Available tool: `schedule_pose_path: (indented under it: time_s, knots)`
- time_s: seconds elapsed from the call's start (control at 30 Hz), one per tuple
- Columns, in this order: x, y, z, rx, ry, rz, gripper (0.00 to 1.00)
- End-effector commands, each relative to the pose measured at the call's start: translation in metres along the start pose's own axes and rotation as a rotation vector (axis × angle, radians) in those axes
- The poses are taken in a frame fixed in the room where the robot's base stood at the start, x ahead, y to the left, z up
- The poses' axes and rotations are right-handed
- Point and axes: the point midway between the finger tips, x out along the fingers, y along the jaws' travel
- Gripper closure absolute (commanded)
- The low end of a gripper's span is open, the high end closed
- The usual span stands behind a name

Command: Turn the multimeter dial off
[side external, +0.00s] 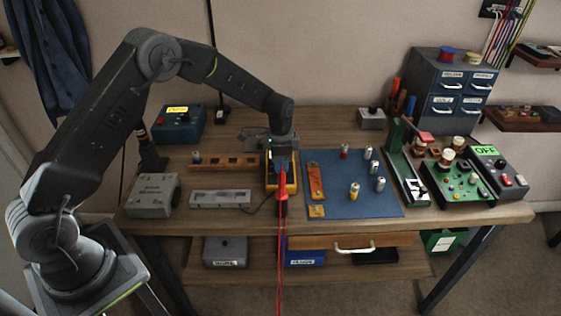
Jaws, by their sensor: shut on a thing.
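The yellow multimeter (269,186) lies on the wooden bench, left of the blue mat. My gripper (282,172) points down over the multimeter and covers most of its face. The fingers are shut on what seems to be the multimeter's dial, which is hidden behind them. The dial's pointer and markings cannot be read. A red piece (283,184), seemingly the test leads, shows at the fingers, with red wires hanging over the bench's front edge.
The blue mat (338,205) on the right holds several small cylinders and an orange strip. A grey slotted block (220,199) and a wooden rack (225,162) are on the left. A green board (460,184) and an OFF-labelled box (497,176) stand at the right.

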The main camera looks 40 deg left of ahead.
Motion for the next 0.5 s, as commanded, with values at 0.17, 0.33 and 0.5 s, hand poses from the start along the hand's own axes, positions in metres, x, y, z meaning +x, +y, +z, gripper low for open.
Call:
schedule_pose_path:
  time_s: [0.17,0.33,0.5]
  knots:
    - [-0.0009,-0.0004,-0.0005,-0.161,0.002,-0.001,0.91]
    - [-0.0009,-0.0004,-0.0005,-0.319,0.002,-0.001,0.91]
    - [-0.0010,-0.0004,-0.0006,-0.463,0.003,-0.001,0.91]
